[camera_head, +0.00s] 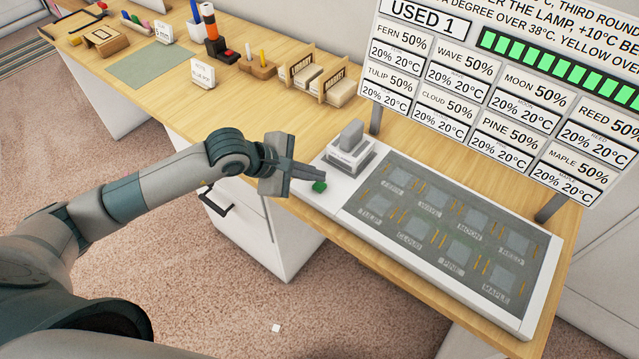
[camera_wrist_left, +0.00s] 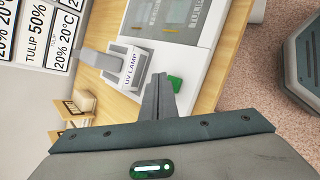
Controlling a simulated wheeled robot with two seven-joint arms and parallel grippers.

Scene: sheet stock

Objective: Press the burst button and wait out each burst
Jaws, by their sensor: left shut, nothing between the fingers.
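The green button (camera_head: 319,187) sits on the white panel's near left corner, and it also shows in the left wrist view (camera_wrist_left: 174,84). My left gripper (camera_head: 318,175) is shut and empty. Its fingertips are right by the button; in the left wrist view the fingers (camera_wrist_left: 158,88) end just beside it. I cannot tell whether they touch it. The grey UV lamp (camera_head: 349,147) stands on the panel behind the button. The dark tray (camera_head: 408,240) holds several labelled pale squares. The sign (camera_head: 505,95) reads USED 1, with a green bar row and every listed name at 50%. My right gripper is not seen.
Two wooden holders (camera_head: 318,80) stand behind the lamp on the wooden table (camera_head: 215,115). Further left are a pen block (camera_head: 257,66), a small card (camera_head: 203,73) and a green mat (camera_head: 150,63). The sign's posts stand behind the tray. A small white piece (camera_head: 276,328) lies on the floor.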

